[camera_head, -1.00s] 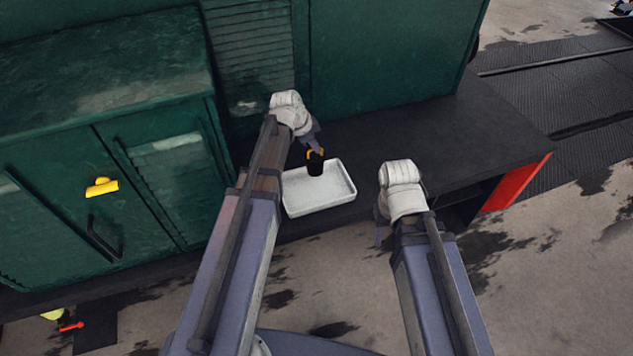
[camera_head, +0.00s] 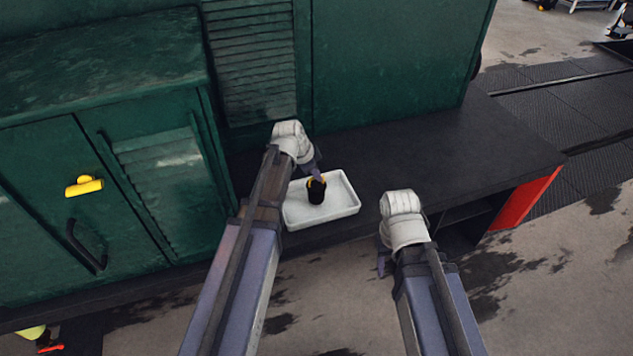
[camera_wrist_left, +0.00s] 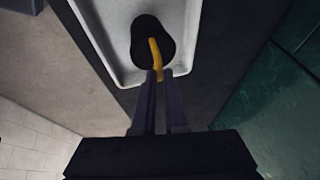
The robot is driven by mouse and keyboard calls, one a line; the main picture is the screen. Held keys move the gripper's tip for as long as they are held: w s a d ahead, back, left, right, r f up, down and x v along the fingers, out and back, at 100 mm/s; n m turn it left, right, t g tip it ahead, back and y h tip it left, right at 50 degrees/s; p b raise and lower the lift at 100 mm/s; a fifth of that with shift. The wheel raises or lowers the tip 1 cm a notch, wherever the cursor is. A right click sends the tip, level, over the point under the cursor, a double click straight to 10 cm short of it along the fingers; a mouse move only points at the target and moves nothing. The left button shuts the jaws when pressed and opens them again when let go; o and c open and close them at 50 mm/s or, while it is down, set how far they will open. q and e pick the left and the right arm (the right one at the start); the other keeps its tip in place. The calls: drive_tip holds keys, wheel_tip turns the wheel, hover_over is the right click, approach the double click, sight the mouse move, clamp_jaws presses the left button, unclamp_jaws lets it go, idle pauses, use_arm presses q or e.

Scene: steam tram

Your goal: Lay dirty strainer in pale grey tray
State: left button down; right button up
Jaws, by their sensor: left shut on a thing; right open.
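The strainer (camera_head: 316,193) is a small black cup shape with a yellow-orange part at its top. It is over the pale grey tray (camera_head: 345,206), within its outline; I cannot tell whether it touches the tray floor. My left gripper (camera_head: 318,175) is shut on the strainer. In the left wrist view the gripper (camera_wrist_left: 159,82) closes on the yellow handle of the dark strainer (camera_wrist_left: 149,32), above the tray (camera_wrist_left: 188,30). My right gripper (camera_head: 381,262) is open and empty, right of the tray and in front of the bench; its fingers are mostly hidden.
The tray stands on a dark bench (camera_head: 440,150) with free room to its right. A green panelled wall (camera_head: 390,60) rises behind, and a green cabinet (camera_head: 60,170) with a yellow handle (camera_head: 84,186) stands at the left. A red panel (camera_head: 522,200) closes the bench's right end.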

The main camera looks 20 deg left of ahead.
use_arm(q)
drive_tip(key=shift+f, duration=0.75)
use_arm(e)
drive_tip(key=shift+f, duration=0.75)
use_arm(q)
drive_tip(key=shift+b, duration=0.3)
drive_tip(key=shift+f, duration=0.2)
drive_tip(key=c, duration=1)
unclamp_jaws()
drive_tip(key=shift+r, duration=0.1)
use_arm(e)
drive_tip(key=shift+f, duration=0.15)
use_arm(q)
drive_tip(key=shift+o, duration=0.2)
drive_tip(key=shift+r, duration=0.15)
use_arm(e)
drive_tip(key=shift+r, duration=0.2)
